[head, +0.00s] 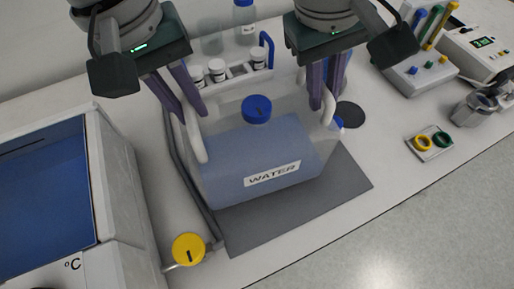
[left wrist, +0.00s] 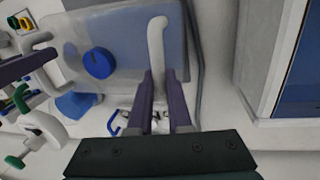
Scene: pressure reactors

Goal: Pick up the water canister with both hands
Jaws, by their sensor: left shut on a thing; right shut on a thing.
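The water canister (head: 265,160) is a translucent box with blue contents, a blue cap and a "WATER" label, in the middle of the head view. It also shows in the left wrist view (left wrist: 120,35). My left gripper (head: 195,112) is shut on its white left handle (head: 192,132). My right gripper (head: 316,105) is shut at its right handle (head: 327,108), which the fingers partly hide. The canister is above or on a dark grey mat (head: 345,185); I cannot tell whether its base touches.
A device with a blue screen (head: 40,190) stands close at the left. A yellow knob (head: 188,249) is at the front. A rack of white-capped bottles (head: 217,72) and a blue-capped bottle (head: 244,20) stand behind. The bench at right front is clear.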

